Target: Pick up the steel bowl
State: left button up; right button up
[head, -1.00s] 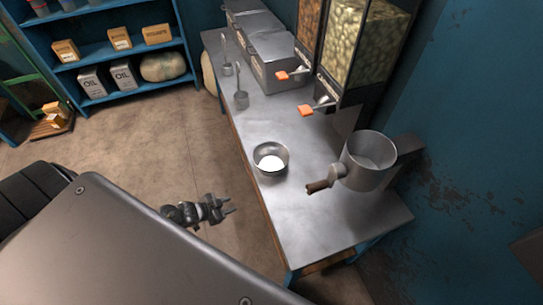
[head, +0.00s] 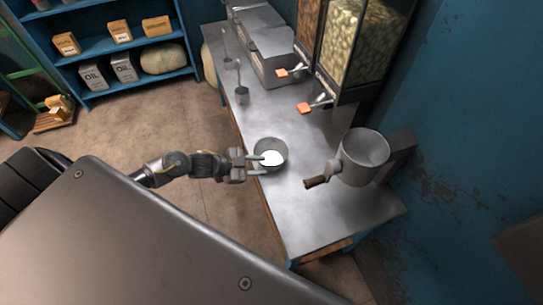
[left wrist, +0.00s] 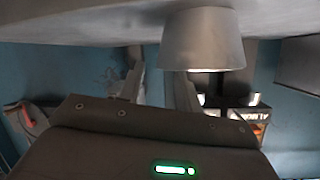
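The steel bowl (head: 281,148) stands upright near the left edge of the metal table, with something white inside. My left gripper (head: 260,164) reaches in from the left with its two fingers apart, and the fingertips overlap the bowl's near side in the head view. In the left wrist view the picture is upside down, and the bowl (left wrist: 202,40) hangs from the tabletop at the upper middle. The fingers (left wrist: 157,85) show below it, apart and holding nothing. I cannot tell whether they touch the bowl. My right gripper is not in view.
Dispensers with orange tabs (head: 340,50), metal bins (head: 265,50) and scoops (head: 242,95) line the table (head: 310,220). Blue shelves (head: 110,50) stand at the back left. The front of the table is clear.

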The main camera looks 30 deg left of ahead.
aim_at(273, 166)
pick_arm(q)
jog(key=shift+w+d, duration=0.35)
jog(key=p+x, duration=0.1)
jog(key=x, duration=0.2)
jog(key=shift+w+d+f, duration=0.1)
jog(key=shift+w+d, duration=0.15)
jog(key=shift+w+d+f, duration=0.2)
jog(key=shift+w+d, duration=0.05)
jog(key=shift+d, duration=0.05)
jog(key=shift+c, duration=0.7)
grip_shut()
